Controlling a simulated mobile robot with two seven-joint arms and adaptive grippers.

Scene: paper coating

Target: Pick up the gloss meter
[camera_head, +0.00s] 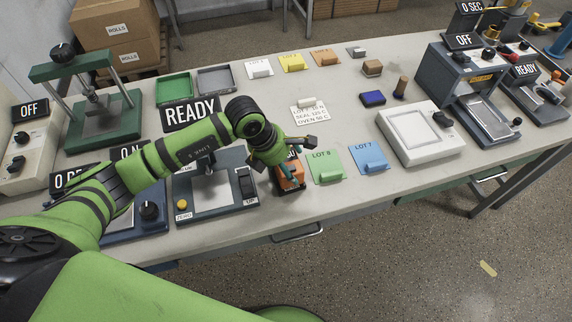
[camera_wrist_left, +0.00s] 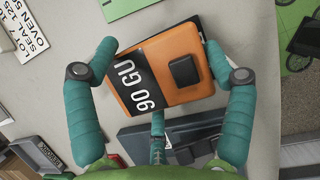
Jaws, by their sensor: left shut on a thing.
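The gloss meter (camera_head: 291,181) is a small orange and black box at the front middle of the table, partly hidden by my gripper. In the left wrist view, the gloss meter (camera_wrist_left: 178,84) shows its orange face, a black "90 GU" display and a dark raised block. My left gripper (camera_head: 281,164) is above it, shut on it. In the wrist view the teal fingers of my left gripper (camera_wrist_left: 160,62) press on its two opposite sides. Whether it is clear of the table, I cannot tell. My right gripper is out of view.
A plate instrument (camera_head: 213,205) with a "READY" sign stands close left of the gloss meter. Green (camera_head: 326,169) and blue (camera_head: 368,163) lot cards lie to its right. A white heater-like box (camera_head: 420,150) is farther right. The table's front edge is close.

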